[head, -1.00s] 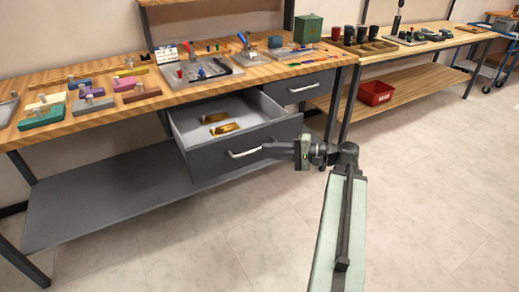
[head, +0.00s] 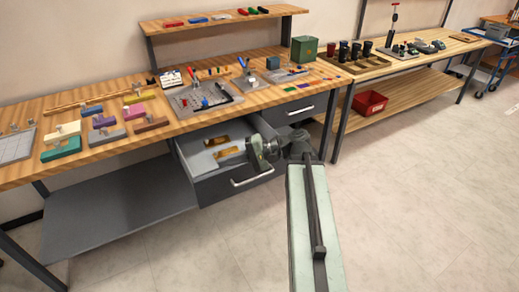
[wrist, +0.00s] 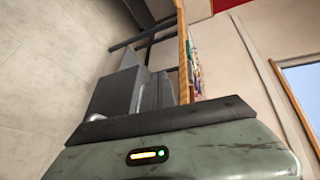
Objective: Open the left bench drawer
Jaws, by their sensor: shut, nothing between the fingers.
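The left bench drawer is pulled out under the wooden bench, with its dark grey front (head: 215,190) and pale handle (head: 252,181) facing the room. Two brass-coloured pieces (head: 230,152) lie inside it. My gripper (head: 252,151) is shut and empty, at the right part of the open drawer, above the handle and apart from it. I cannot tell whether it touches the drawer's front edge. The wrist view is tilted and shows grey drawer parts (wrist: 112,93) beyond my gripper (wrist: 165,120). My gripper hides the drawer's right corner.
The right bench drawer (head: 300,109) is closed, just right of the open one. The bench top (head: 110,88) holds several coloured blocks and a grey fixture plate. A lower grey shelf (head: 120,205) lies under the bench. A red bin (head: 370,103) stands on the neighbouring bench's shelf. The floor in front is clear.

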